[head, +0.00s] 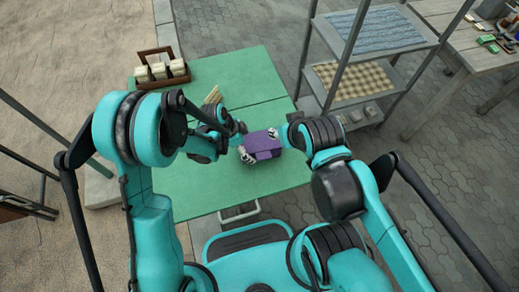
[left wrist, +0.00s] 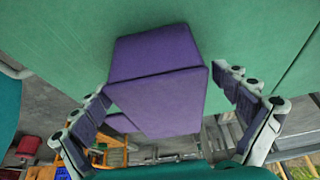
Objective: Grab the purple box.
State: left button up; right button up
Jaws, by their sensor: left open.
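The purple box (head: 262,146) sits on the green table, near its front edge. My left gripper (head: 258,144) is at the box, with one pale finger by its far side and one by its near left side. In the left wrist view the purple box (left wrist: 160,90) fills the middle, and its top and one side show. The open fingers of the left gripper (left wrist: 163,88) stand on both sides of it. There seems to be a gap at the right finger; whether the left finger touches is hard to tell. My right gripper is not clearly visible.
A wooden tray (head: 160,72) with several pale blocks stands at the back left of the green table (head: 240,75). Pale sticks (head: 213,94) lie behind my left wrist. A metal shelf (head: 365,75) with folded cloths stands right of the table. The table's back right is clear.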

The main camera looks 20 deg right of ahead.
pick_arm(q)
jog(key=shift+d+f, duration=0.1)
jog(key=shift+f, duration=0.05)
jog(key=c, duration=1.5)
